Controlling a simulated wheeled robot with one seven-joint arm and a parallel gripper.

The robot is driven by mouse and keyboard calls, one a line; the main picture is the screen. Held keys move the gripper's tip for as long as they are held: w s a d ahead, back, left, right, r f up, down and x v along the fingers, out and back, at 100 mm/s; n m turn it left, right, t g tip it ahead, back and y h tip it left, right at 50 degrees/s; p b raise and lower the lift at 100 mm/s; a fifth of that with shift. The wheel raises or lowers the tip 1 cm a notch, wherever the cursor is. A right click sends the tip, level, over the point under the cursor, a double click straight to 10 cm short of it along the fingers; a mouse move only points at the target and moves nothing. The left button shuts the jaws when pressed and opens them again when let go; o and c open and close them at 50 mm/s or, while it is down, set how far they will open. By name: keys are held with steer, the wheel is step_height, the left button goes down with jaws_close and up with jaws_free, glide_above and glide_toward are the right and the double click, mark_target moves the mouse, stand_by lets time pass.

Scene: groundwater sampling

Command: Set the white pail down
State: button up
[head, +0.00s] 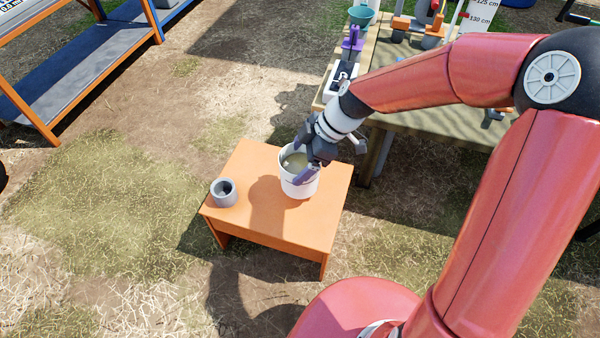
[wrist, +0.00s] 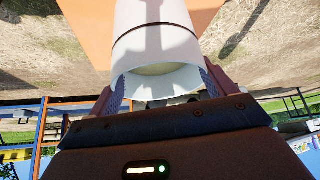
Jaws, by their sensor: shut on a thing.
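The white pail (head: 299,186) is upright at the right part of the small orange table (head: 262,222) in the head view. Something pale shows inside its open top. I cannot tell whether its bottom touches the tabletop. My gripper (head: 308,168) is at the pail's near right side, shut on it. In the wrist view the pail (wrist: 155,45) fills the upper middle, and my gripper's fingers (wrist: 160,88) lie on both sides of it, near its rim. The orange tabletop (wrist: 90,30) shows behind the pail.
A grey cup (head: 224,193) stands at the table's left corner. A larger workbench (head: 430,124) with tools is behind to the right, close to my arm. A blue-grey shelf rack (head: 75,75) stands at the upper left. The tabletop's front part is free.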

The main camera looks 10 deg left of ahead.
step_height(320, 180, down, 5)
steer(key=shift+b, duration=0.45)
steer(key=shift+r, duration=0.1)
steer(key=o, duration=1.7)
